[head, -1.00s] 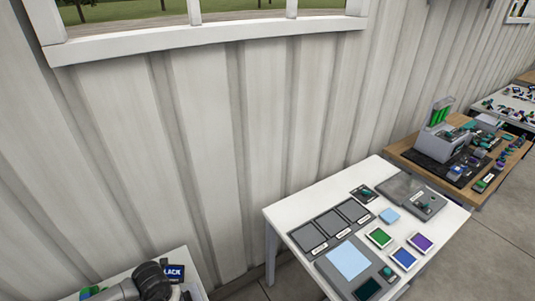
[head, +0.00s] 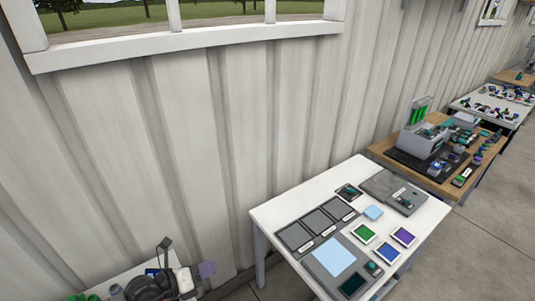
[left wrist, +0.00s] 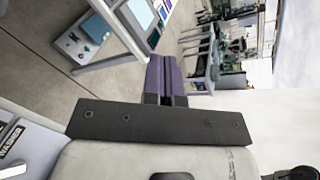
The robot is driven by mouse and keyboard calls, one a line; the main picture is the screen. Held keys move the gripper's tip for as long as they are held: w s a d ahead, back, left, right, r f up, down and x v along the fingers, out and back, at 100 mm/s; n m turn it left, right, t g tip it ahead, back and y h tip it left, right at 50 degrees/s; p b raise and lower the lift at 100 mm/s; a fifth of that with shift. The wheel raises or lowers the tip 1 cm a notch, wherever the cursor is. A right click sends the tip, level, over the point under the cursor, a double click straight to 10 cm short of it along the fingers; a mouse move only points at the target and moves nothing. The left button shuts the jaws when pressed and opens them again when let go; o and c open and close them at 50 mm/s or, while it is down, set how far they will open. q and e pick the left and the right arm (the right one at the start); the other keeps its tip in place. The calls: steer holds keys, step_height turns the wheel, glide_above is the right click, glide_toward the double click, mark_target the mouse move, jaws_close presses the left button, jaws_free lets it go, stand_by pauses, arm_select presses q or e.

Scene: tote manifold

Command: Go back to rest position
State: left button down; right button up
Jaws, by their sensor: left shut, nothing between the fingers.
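My right gripper is in neither view.
The white table holds grey mats, a light blue square (head: 328,257) and small coloured trays. A wooden table (head: 432,180) with a grey bin (head: 415,142) stands beyond. A low surface (head: 120,278) is at the bottom left. The ribbed wall (head: 190,150) runs behind.

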arm_select(q)
steer(key=w+a+r+n+t+y, duration=0.1)
steer(key=a+r+n+t+y, duration=0.2)
steer(key=r+n+t+y, duration=0.55)
steer(key=w+a+r+n+t+y, duration=0.1)
steer(key=a+r+n+t+y, duration=0.25)
steer(key=r+n, duration=0.95)
steer(key=s+f+n+g+b, duration=0.55)
steer(key=s+f+g, duration=0.35)
steer(key=s+f, duration=1.15)
steer(key=s+f+n+g+b, duration=0.5)
steer(key=s+f+n+g, duration=0.3)
steer(key=s+f, duration=1.2)
step_height(320, 180, up, 24)
steer(key=w+p, duration=0.3)
steer(key=p, duration=2.4)
steer(key=shift+d+f+m+g+h, duration=0.25)
steer(key=shift+d+m+g+h, duration=0.05)
steer(key=shift+d+m+h, duration=0.15)
